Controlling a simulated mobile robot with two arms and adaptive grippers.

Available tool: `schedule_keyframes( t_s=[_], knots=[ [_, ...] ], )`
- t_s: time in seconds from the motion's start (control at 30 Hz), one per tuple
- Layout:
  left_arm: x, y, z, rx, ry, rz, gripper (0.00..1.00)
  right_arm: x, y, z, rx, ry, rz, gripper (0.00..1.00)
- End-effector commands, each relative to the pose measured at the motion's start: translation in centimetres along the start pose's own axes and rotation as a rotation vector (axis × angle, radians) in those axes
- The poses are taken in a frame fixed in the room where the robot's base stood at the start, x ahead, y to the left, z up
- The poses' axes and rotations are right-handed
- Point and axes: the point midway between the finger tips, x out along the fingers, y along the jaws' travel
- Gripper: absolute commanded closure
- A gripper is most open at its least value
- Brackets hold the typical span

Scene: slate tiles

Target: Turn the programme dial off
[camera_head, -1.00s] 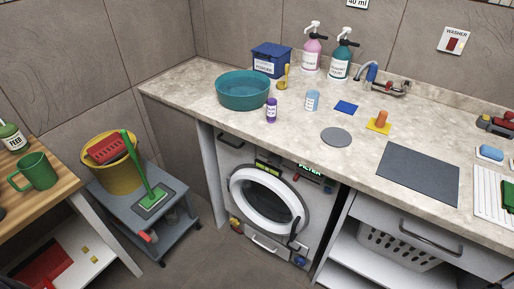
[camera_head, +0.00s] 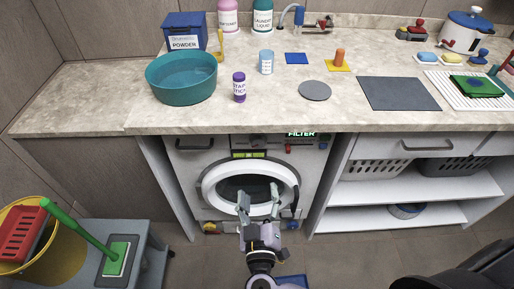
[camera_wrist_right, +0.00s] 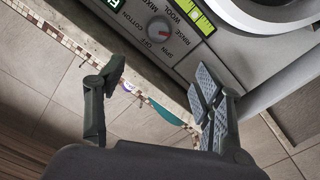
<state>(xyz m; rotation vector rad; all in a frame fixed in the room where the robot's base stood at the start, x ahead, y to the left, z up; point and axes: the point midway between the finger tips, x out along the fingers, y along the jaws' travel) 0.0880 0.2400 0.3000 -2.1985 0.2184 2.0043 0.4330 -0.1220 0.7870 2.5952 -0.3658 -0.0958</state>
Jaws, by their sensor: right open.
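The programme dial (camera_wrist_right: 158,27) is a small round grey knob on the washing machine panel in the right wrist view. Labels such as OFF, COTTON, WOOL, RINSE and SPIN ring it. A small reddish mark shows on the dial, but I cannot tell for sure which label it points at. My right gripper (camera_head: 259,200) is open and empty in front of the washing machine's round door (camera_head: 206,190). In the right wrist view its spread fingers (camera_wrist_right: 160,80) are apart from the dial. In the head view I cannot make out the dial clearly. My left gripper is not in view.
The worktop (camera_head: 205,117) overhangs the washer panel. Shelves with baskets (camera_head: 374,170) stand right of the washer; a grey trolley (camera_head: 144,240) with a yellow bucket (camera_head: 62,255) is at lower left.

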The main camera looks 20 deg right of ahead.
Motion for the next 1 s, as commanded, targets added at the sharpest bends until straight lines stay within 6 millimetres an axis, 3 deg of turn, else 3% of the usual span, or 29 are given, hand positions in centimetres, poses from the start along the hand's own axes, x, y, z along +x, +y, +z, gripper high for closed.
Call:
schedule_keyframes(
  t_s=[0.27, 0.7, 1.0],
  knots=[
    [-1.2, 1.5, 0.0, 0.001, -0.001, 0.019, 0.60, 4.8, 0.2, -0.3, -0.004, 0.004, 0.004, 0.38],
    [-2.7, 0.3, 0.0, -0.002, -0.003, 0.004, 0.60, 14.1, 0.2, -0.2, -0.005, 0.001, 0.002, 0.38],
    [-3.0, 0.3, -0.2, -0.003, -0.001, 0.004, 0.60, 16.9, 0.0, 0.0, -0.003, -0.002, -0.001, 0.38]
  ],
)
